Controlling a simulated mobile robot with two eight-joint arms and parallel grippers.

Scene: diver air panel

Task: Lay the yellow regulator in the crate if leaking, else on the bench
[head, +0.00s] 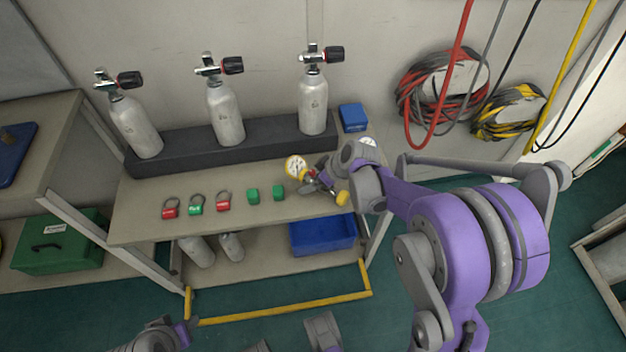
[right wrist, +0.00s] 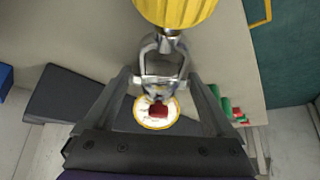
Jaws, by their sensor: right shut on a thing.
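The yellow regulator is in my right gripper (head: 322,181), over the right part of the bench (head: 140,212). In the head view its yellow-rimmed gauge (head: 297,167) points left and its yellow end (head: 342,198) points right. In the right wrist view the yellow end (right wrist: 175,10) is at the top, the metal yoke (right wrist: 160,68) lies between the fingers, and the white gauge face (right wrist: 157,113) is partly covered by a red part. I cannot read the gauge or see a leak. The blue crate (head: 322,236) is on the lower shelf, empty as far as I see. My left gripper's fingers are not visible.
Three grey cylinders (head: 225,112) stand in a dark rack (head: 180,152) along the bench back. A blue box (head: 353,117) stands back right. A yellow rail (head: 285,308) runs low in front.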

